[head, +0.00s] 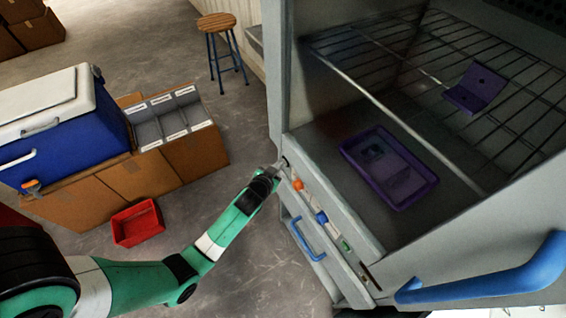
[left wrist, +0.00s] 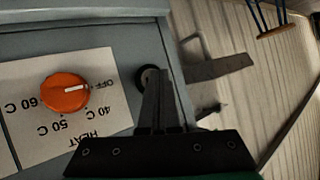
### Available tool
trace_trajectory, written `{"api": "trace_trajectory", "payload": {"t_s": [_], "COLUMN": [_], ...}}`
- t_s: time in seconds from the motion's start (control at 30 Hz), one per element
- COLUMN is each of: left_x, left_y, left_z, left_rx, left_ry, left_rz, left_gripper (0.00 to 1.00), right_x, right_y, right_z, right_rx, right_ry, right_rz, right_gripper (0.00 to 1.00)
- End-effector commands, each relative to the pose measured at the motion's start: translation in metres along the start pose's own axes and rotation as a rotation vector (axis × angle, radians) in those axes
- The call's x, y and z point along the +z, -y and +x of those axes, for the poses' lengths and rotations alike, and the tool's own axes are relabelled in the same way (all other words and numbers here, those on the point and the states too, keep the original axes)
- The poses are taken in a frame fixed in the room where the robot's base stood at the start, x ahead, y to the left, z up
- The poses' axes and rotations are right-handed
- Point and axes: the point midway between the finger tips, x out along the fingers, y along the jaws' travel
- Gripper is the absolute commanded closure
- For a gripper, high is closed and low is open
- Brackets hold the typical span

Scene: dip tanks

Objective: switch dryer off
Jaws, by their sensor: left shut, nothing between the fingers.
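The dryer (head: 274,75) is a grey cabinet on the right of the head view, its inside open to view. An orange knob (left wrist: 65,92) is on its front panel and also shows in the head view (head: 298,185). The knob's white pointer points at the OFF mark of the HEAT label (left wrist: 110,122). My left gripper (head: 281,164) is shut and empty at the panel's left end. In the left wrist view its fingertips (left wrist: 153,76) are at a round black part (left wrist: 147,72), partly hidden by them; I cannot tell whether they touch. My right gripper is not in view.
A purple tray (head: 433,184) is on the dryer floor; a purple bracket (head: 477,87) is on the wire rack. Blue handles (head: 490,280) (head: 303,240) stick out. A blue cooler (head: 75,140), a grey divided bin (head: 147,130) and a red bin (head: 137,235) stand left. Open floor lies between.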

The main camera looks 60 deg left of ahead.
Motion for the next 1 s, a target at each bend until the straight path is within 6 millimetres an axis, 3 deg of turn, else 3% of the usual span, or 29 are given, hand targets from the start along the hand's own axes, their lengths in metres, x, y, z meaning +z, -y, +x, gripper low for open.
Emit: {"api": "trace_trajectory", "payload": {"t_s": [0.47, 1.0], "left_x": [0.004, 0.032], "left_y": [0.006, 0.034], "left_z": [-0.007, -0.047], "left_rx": [0.0, -0.001], "left_ry": [0.0, 0.002], "left_rz": [-0.001, 0.0], "left_gripper": [1.0, 1.0], "right_x": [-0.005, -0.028], "right_y": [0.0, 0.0], "right_z": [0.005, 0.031], "right_rx": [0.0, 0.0], "right_ry": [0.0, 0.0], "right_rz": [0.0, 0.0], "right_gripper": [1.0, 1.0]}}
